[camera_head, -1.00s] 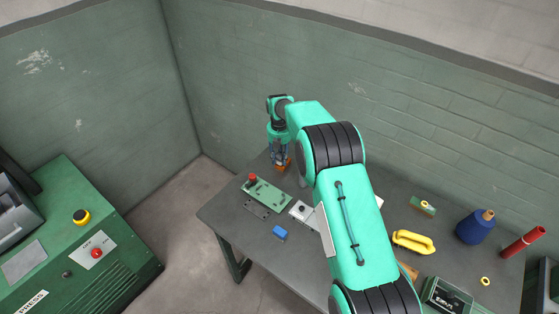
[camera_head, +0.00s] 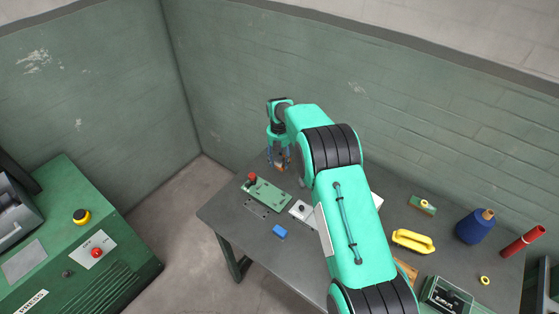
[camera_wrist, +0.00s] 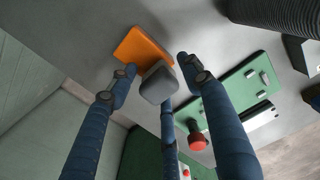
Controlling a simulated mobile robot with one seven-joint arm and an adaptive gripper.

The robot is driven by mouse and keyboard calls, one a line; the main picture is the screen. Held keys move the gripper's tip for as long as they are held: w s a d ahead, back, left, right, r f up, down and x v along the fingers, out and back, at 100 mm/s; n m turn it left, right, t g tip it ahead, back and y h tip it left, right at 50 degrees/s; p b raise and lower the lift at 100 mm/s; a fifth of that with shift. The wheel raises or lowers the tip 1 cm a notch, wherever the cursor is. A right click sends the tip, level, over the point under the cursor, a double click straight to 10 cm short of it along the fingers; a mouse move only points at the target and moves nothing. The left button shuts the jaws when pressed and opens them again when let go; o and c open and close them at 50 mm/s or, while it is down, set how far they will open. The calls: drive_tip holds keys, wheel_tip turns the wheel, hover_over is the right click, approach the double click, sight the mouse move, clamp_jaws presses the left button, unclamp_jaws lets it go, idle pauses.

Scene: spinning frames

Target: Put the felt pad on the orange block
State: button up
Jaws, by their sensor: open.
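The orange block (camera_wrist: 143,48) lies on the grey table in the wrist view, just beyond my fingertips. A dark grey piece with rounded edges (camera_wrist: 158,84), which looks like the felt pad, sits between my fingers and overlaps the block's lower right edge. I cannot tell whether it rests on the block. My gripper (camera_wrist: 160,75) is open, with blue fingers on either side of the grey piece and a third finger partly hidden behind it. In the head view my gripper (camera_head: 279,160) is low over the table's far left corner, partly hiding the orange block (camera_head: 281,168).
A green plate with a red knob (camera_wrist: 230,100) lies close to the right finger. A small blue block (camera_head: 279,231) and a white box (camera_head: 301,211) are nearer on the table (camera_head: 255,235). Walls rise behind.

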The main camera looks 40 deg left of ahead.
sight(279, 158)
drive_tip(key=shift+r, duration=0.15)
wheel_tip(279, 158, up, 12)
idle(0.7)
idle(0.9)
